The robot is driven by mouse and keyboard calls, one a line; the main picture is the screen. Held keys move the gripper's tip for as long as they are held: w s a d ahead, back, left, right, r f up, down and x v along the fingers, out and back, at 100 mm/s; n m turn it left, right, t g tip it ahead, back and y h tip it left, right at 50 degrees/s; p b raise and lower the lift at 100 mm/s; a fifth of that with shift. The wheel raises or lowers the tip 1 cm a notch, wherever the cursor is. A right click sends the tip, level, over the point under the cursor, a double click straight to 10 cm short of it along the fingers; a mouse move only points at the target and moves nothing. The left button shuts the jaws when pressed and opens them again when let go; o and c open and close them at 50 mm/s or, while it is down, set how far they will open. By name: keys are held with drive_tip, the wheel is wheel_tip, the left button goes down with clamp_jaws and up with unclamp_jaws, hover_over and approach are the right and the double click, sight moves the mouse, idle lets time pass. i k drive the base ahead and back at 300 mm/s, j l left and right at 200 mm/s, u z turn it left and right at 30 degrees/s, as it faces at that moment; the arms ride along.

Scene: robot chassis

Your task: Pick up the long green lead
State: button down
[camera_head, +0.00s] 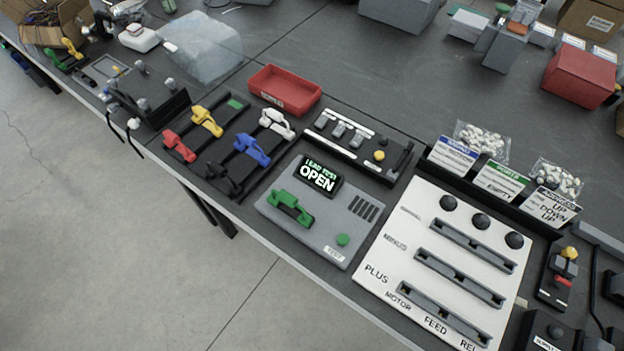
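A green lead (291,207) with a thick end at each side lies on the grey test box (308,237), below its small screen that reads "OPEN". Another green piece (58,66) lies far left beside a yellow one, near the table's front edge; it is small, and I cannot tell whether it is a lead or how long it is. A black rack (222,172) left of the test box holds yellow, red, white, blue and black leads. A green mark (236,103) shows at its back, with no green lead there. My gripper is not in view.
A red tray (284,90) stands behind the rack. A white panel (450,250) with slots and black knobs is right of the test box. A black stand (158,108) rises left of the rack.

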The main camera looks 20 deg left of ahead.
sight(274, 199)
drive_tip(key=k+j+u, duration=0.35)
drive_tip(key=j+u, duration=0.15)
drive_tip(key=u, duration=1.1)
